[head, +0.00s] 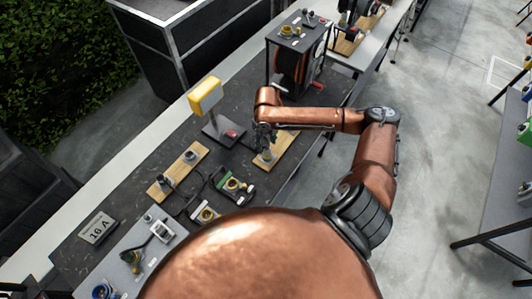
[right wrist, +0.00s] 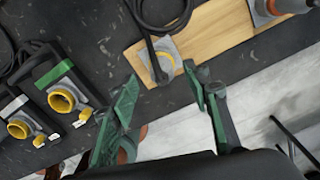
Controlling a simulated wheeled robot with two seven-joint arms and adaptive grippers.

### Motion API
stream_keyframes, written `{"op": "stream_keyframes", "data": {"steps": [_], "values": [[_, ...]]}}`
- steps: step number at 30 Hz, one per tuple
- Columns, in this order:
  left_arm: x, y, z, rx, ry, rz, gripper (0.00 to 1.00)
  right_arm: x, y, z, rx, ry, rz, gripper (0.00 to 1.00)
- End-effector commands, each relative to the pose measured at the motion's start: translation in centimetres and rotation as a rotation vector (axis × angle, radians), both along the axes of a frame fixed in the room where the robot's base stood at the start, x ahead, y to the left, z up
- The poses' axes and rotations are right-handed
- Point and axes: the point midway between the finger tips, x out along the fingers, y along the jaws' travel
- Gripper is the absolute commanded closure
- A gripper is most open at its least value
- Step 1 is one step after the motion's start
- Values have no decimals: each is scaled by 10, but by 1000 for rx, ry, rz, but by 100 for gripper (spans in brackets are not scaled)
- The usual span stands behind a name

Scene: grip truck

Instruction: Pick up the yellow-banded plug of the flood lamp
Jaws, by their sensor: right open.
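The yellow flood lamp (head: 205,96) stands on a dark base on the bench in the head view. In the right wrist view a dark plug with a yellow band (right wrist: 166,61) sits at a grey holder on a wooden board (right wrist: 217,32), with a black cable by it. My right gripper (right wrist: 161,76) is open and empty, its green-padded fingertips apart on either side of the plug's near end. In the head view my right gripper (head: 264,142) is over the front board and partly hides what stands there. My left gripper is not in view.
Two dark boxes with yellow sockets (right wrist: 62,100) lie left of the gripper. A reel rack (head: 293,60) stands behind. The bench edge is near the gripper.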

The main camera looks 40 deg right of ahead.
Motion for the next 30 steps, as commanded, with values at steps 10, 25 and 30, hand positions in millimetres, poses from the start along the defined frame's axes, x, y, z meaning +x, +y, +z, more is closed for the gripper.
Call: {"op": "stream_keyframes", "data": {"steps": [10,25,30], "values": [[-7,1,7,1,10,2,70,-5,0,-45,2,0,0,56],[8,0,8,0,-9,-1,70,-4,-1,-50,0,-2,2,69],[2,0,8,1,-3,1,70,-4,0,-50,0,-2,2,81]]}}
